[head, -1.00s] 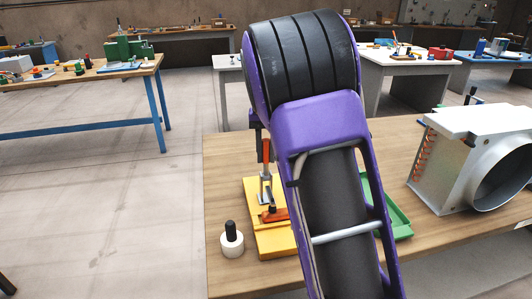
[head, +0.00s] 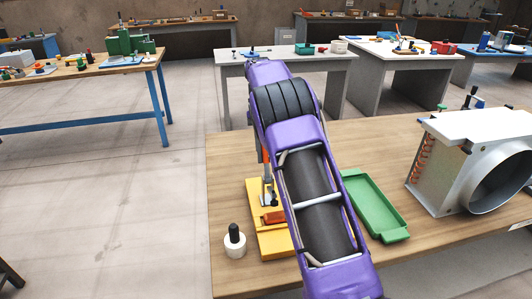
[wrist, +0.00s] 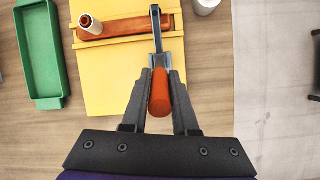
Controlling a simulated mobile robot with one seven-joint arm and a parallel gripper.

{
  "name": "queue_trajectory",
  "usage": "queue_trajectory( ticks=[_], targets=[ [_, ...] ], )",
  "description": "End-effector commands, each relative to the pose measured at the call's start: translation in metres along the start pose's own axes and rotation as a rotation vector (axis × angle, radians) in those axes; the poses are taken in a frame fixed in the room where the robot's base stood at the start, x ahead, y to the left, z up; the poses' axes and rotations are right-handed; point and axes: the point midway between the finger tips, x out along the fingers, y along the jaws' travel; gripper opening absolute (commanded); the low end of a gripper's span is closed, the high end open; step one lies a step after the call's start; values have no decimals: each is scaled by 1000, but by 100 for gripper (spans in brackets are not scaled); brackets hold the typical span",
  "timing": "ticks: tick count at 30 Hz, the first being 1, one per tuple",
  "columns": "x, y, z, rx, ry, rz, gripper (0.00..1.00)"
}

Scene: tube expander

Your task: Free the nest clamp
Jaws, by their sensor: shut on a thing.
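The nest clamp is a grey metal toggle (head: 267,188) with an orange-red handle, standing on a yellow fixture (head: 268,242) on the near wooden table. In the wrist view, the clamp's grey arm (wrist: 157,32) reaches over an orange-red nest piece (wrist: 128,27) on the yellow fixture. My gripper (wrist: 160,86) is shut on the clamp's orange-red handle (wrist: 160,97), one finger on each side. In the head view my purple arm hides the gripper and part of the fixture.
A green tray (head: 374,205) lies right of the fixture. A white round piece with a black knob (head: 235,241) stands to its left. A grey machine with a large round opening (head: 470,160) stands at the table's right. Bare wood lies behind the tray.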

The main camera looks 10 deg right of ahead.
Motion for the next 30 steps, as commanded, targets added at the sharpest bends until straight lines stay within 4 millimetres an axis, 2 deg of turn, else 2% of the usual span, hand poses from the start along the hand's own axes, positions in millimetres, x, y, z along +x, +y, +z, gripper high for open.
queue_trajectory(
  ticks=[13, 30],
  targets=[
    [0, -1, -8, 0, -94, 19, 0],
    [0, -1, -9, 1, -110, 22, 0]
  ],
)
